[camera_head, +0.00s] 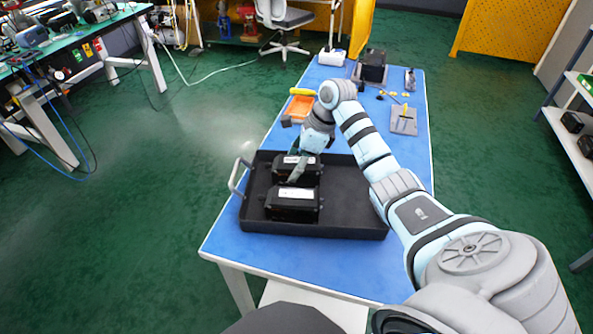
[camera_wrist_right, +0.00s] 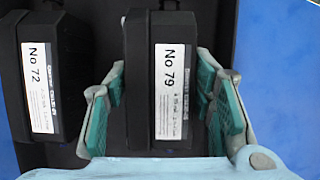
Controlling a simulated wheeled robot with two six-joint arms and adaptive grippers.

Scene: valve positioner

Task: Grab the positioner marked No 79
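The positioner marked No 79 (camera_wrist_right: 160,75) is a black box with a white label, upright in the middle of the right wrist view. In the head view it is the back box (camera_head: 284,170) in the black tray (camera_head: 350,213), partly hidden by my gripper. My right gripper (camera_wrist_right: 160,110) is open, with one green-padded finger on each side of this box. Narrow gaps show between pads and box. The gripper also shows in the head view (camera_head: 298,168). A similar box marked No 72 (camera_wrist_right: 45,70) stands to the left; it is the front box (camera_head: 292,206) in the head view. My left gripper is not in view.
The tray has a light handle (camera_head: 237,177) at its left and a bare right half. It sits on a blue table (camera_head: 270,254). Farther back are an orange bin (camera_head: 300,108), a grey plate (camera_head: 404,120) and a black device (camera_head: 372,67).

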